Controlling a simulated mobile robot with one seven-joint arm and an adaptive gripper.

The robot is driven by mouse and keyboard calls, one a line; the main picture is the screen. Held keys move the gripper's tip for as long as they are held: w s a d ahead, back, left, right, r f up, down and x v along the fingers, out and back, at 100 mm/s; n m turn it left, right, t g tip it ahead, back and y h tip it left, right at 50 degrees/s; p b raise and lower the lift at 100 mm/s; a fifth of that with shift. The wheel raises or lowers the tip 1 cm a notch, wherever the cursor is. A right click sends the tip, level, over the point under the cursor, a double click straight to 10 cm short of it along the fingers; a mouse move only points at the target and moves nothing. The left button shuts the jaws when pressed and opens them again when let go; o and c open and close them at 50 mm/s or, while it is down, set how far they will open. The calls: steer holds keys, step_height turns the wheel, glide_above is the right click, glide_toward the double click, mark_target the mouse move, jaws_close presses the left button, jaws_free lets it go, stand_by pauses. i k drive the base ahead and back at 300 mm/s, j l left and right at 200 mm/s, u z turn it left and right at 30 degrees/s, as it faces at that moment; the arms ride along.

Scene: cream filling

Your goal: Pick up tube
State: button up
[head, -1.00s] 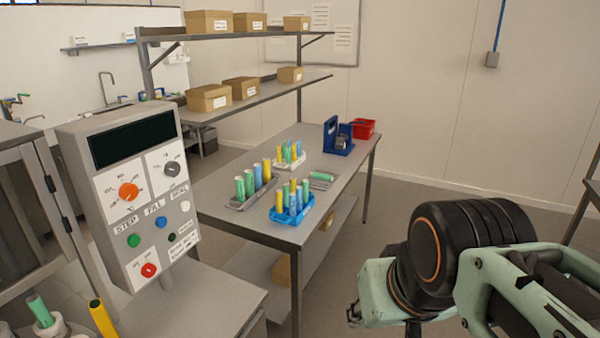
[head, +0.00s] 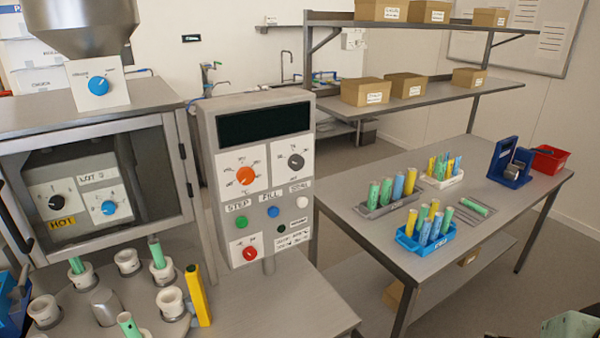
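Several tubes are in view. On the machine at lower left, green tubes (head: 156,253) stand in white cup holders (head: 172,304), one of them tilted (head: 128,324). A yellow tube-like piece (head: 198,297) leans beside the holders. On the side table (head: 400,248), green, blue and yellow tubes stand in a grey rack (head: 376,209), a blue rack (head: 409,241) and a white rack (head: 437,184). A single green tube (head: 474,207) lies on a flat grey tray (head: 468,217). Only a pale green piece of my arm shows at bottom right; my gripper is out of view.
A control panel (head: 260,235) with knobs and buttons stands between the machine and the side table. A blue device (head: 511,165) and a red bin (head: 549,160) are at the table's far end. Shelves with cardboard boxes (head: 366,92) hang over its back. Floor is free at right.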

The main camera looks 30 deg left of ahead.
mark_target(474, 206)
steer(key=u, duration=3.3)
steer(key=z, duration=3.3)
steer(key=i+l+z, duration=0.35)
steer(key=i, duration=0.15)
